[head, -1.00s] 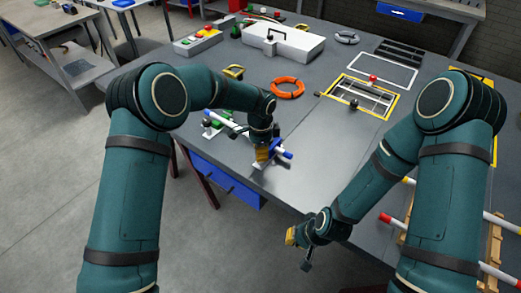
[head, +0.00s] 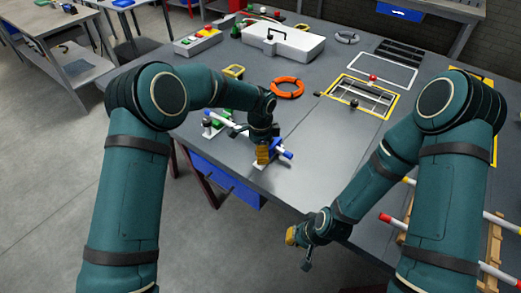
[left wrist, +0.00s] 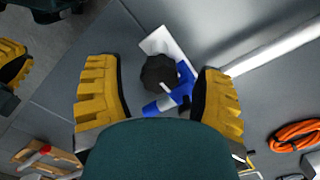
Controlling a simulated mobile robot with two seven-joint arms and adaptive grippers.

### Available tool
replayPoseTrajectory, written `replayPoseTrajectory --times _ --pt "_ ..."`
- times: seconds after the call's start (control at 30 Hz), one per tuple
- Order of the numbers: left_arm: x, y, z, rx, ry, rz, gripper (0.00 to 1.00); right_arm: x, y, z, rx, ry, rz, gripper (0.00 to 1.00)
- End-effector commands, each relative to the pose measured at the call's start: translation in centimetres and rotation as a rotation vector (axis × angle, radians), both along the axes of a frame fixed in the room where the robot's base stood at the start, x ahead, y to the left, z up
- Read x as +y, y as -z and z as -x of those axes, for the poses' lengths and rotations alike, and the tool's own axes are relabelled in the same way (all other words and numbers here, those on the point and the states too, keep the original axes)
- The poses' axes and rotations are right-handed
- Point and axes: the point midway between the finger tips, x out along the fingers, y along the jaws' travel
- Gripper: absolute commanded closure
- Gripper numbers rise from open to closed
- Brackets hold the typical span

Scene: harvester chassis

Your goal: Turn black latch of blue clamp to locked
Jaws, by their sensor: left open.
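The blue clamp (left wrist: 184,84) lies between the yellow fingers of my open left gripper (left wrist: 158,98) in the left wrist view. Its round black latch (left wrist: 159,73) shows at the middle, beside the blue body on a white base plate (left wrist: 158,41). In the head view the blue clamp (head: 286,154) is partly hidden by my left gripper (head: 263,155), which points down over it at the table's near left edge. Whether the fingers touch the latch cannot be told. My right gripper (head: 298,240) is far from the clamp, past the table's front edge; its fingers are too small to judge.
An orange ring (head: 287,88) and a white case (head: 283,43) lie farther back on the grey table (head: 318,150). The table right of the clamp is clear.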

Motion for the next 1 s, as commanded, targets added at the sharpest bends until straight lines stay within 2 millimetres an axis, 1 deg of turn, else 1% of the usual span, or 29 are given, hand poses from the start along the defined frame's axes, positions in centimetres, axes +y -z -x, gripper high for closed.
replayPoseTrajectory --times 0.17,0.4,0.5,0.6,0.7,0.8,1.0 --pt "-0.1 -2.4 -0.1 -0.004 0.001 0.002 0.33 0.0 0.0 0.0 0.0 0.0 0.0 1.0" --pt "0.0 -7.4 -0.1 -0.004 -0.001 0.002 0.33 0.0 0.0 0.0 0.0 0.0 0.0 1.0" --pt "0.0 -9.1 -0.1 -0.005 0.001 0.001 0.33 0.0 0.0 0.0 0.0 0.0 0.0 1.0" --pt "-0.1 -10.4 -0.1 -0.003 0.001 0.002 0.33 0.0 0.0 0.0 0.0 0.0 0.0 1.0" --pt "0.0 -11.3 0.0 -0.001 0.001 0.001 0.33 0.0 0.0 0.0 0.0 0.0 0.0 1.0" --pt "0.0 -11.7 0.0 -0.001 0.001 0.001 0.33 0.0 0.0 0.0 0.0 0.0 0.0 1.0" --pt "0.0 -11.8 0.0 -0.001 0.001 0.001 0.33 0.0 0.0 0.0 0.0 0.0 0.0 1.0"
